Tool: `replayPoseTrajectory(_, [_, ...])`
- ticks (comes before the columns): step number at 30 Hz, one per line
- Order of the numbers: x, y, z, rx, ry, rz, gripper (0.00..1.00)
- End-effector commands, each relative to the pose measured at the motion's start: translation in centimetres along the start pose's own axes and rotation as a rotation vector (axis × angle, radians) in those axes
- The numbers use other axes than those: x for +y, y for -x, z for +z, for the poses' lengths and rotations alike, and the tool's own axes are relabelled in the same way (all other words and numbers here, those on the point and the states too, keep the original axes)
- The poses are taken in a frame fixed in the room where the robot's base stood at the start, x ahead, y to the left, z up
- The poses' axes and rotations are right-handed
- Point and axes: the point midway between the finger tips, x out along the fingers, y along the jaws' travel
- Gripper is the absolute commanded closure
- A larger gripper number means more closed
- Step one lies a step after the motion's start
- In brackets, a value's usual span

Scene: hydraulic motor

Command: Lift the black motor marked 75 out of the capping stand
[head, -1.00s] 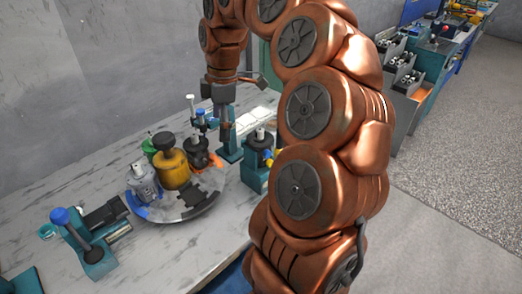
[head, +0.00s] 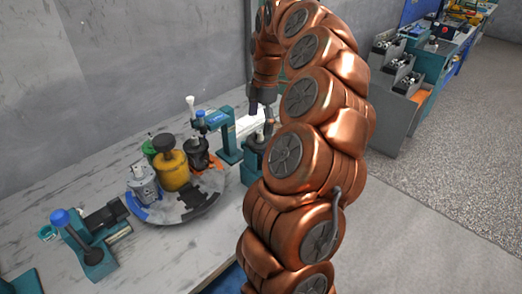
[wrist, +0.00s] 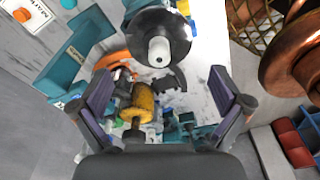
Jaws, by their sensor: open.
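A black motor (wrist: 152,22) with a round dark top and a pale shaft shows at the top middle of the wrist view. It looks to be the one in the teal stand (head: 250,172) at the table's right edge. My arm hides most of that stand in the head view, and I cannot read a 75. My gripper (wrist: 160,92) is open and empty, its fingers wide apart. The motor lies beyond the fingertips, not between them. In the head view my gripper (head: 268,127) is above the teal stand, partly hidden by my arm.
A round turntable (head: 185,212) holds a yellow motor (head: 173,171), a grey one (head: 143,184), a green one (head: 149,147) and another black one (head: 198,153). A teal press (head: 228,140) stands behind. A blue-knobbed teal fixture (head: 80,242) is at front left.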

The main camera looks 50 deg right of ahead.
Motion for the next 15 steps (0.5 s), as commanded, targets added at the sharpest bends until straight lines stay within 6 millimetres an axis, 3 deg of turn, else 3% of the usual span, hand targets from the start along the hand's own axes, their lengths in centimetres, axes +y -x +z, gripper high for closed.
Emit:
replayPoseTrajectory(5, [-0.1, -0.9, 0.2, 0.001, -0.001, -0.002, 0.0])
replayPoseTrajectory(15, [0.0, -4.5, 0.6, 0.0, -0.001, -0.003, 0.0])
